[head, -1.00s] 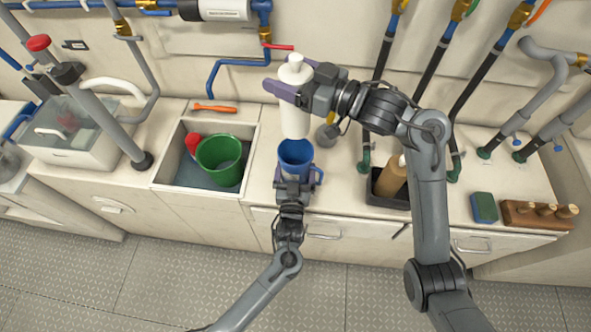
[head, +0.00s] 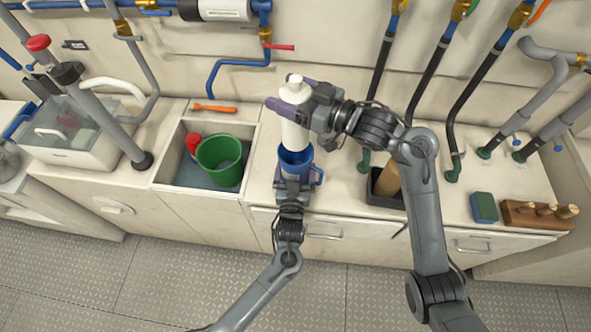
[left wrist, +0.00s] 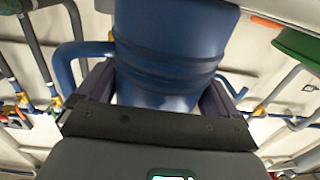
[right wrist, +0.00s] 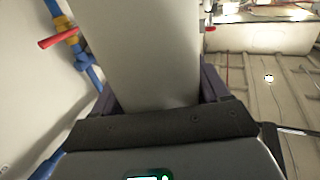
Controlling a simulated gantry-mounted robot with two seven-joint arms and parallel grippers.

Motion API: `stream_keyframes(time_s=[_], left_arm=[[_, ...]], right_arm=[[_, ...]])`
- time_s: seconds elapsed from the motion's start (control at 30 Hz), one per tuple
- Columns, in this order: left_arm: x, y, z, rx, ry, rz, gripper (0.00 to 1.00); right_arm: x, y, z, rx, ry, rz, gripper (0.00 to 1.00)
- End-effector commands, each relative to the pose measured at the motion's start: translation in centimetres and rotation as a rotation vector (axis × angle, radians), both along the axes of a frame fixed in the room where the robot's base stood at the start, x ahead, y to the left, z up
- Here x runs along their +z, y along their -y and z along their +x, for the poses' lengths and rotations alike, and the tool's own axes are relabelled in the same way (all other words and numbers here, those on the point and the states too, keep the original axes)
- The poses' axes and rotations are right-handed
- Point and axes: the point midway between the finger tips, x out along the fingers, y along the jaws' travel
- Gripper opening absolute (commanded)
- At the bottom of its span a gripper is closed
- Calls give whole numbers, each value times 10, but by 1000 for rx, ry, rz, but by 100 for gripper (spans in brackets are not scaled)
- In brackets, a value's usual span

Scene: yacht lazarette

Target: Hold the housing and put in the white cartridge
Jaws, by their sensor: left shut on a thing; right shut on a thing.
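The blue housing (head: 290,172) stands upright on the counter in the head view, open end up. My left gripper (head: 293,180) is shut around it from the front. The left wrist view shows the housing's ribbed blue wall (left wrist: 170,50) between the fingers. The white cartridge (head: 293,128) is upright in my right gripper (head: 298,103), which is shut on its upper part. Its lower end is at the housing's mouth and seems to be hidden just inside the rim. In the right wrist view the cartridge's pale wall (right wrist: 143,60) fills the space between the fingers.
Left of the housing is a sink (head: 165,182) with a green bucket (head: 222,158) in it. An orange tool (head: 214,107) lies behind the sink. On the right are a dark tray (head: 388,203), a sponge (head: 484,207) and a wooden block (head: 530,214). Hoses rise behind.

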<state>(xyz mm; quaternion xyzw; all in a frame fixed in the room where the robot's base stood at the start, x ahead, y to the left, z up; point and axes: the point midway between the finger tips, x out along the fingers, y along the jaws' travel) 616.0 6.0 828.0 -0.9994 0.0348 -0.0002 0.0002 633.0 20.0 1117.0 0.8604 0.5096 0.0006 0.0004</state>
Motion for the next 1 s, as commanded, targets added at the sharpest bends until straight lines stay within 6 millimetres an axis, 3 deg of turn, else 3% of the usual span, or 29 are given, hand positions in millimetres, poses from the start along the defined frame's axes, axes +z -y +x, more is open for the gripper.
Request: stream_keyframes(time_s=[1.0], left_arm=[[0, 0, 0, 0, 0, 0, 54]], right_arm=[[-51, 0, 0, 0, -1, 0, 27]])
